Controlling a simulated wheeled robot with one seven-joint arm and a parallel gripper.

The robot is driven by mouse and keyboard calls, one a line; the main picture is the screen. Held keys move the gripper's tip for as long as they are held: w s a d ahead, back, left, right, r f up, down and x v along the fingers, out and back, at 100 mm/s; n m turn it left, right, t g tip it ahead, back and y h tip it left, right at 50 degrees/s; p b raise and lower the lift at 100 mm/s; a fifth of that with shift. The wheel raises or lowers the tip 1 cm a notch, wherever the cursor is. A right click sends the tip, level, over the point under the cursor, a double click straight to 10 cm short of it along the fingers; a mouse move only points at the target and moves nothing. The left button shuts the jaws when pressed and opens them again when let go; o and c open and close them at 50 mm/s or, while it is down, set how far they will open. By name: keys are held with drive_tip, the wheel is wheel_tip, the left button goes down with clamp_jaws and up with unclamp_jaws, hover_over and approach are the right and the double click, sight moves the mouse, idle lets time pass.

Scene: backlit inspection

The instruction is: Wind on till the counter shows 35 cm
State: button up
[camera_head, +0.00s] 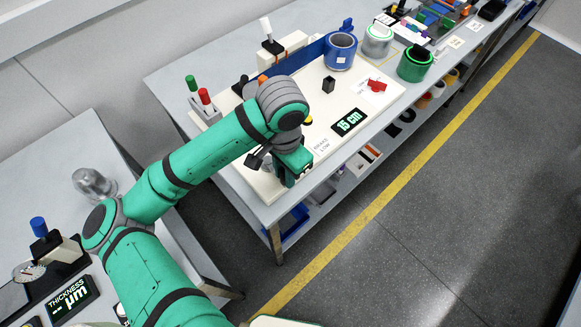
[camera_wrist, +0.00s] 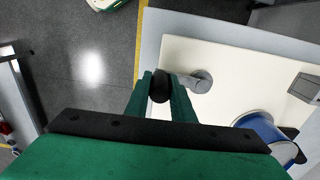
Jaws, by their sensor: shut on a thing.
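The counter (camera_head: 349,121) is a small black display on the cream board and reads 15 cm in the head view. My gripper (camera_head: 290,170) is at the front left corner of that board (camera_head: 285,115). In the wrist view my gripper (camera_wrist: 162,92) is shut on a black crank knob (camera_wrist: 160,87), with a finger on each side. The knob sits on a grey crank arm (camera_wrist: 199,82). A blue roll (camera_wrist: 262,128) shows beside the crank, partly cut off by my wrist. My arm hides the crank's surroundings in the head view.
A blue roll (camera_head: 341,52) stands at the board's far end, with clear and green rolls (camera_head: 415,63) beyond. Red and green pens (camera_head: 198,92) stand in a holder behind my arm. A red part (camera_head: 377,86) lies near the counter. Floor in front is clear.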

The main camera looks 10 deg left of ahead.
drive_tip(key=shift+a, duration=0.1)
drive_tip(key=shift+s+a, duration=0.45)
drive_tip(key=shift+a, duration=0.25)
drive_tip(key=shift+s+a, duration=0.45)
drive_tip(key=shift+a, duration=0.2)
drive_tip(key=shift+s+a, duration=0.15)
drive_tip(key=shift+a, duration=0.65)
drive_tip(key=shift+s+a, duration=0.15)
drive_tip(key=shift+a, duration=0.65)
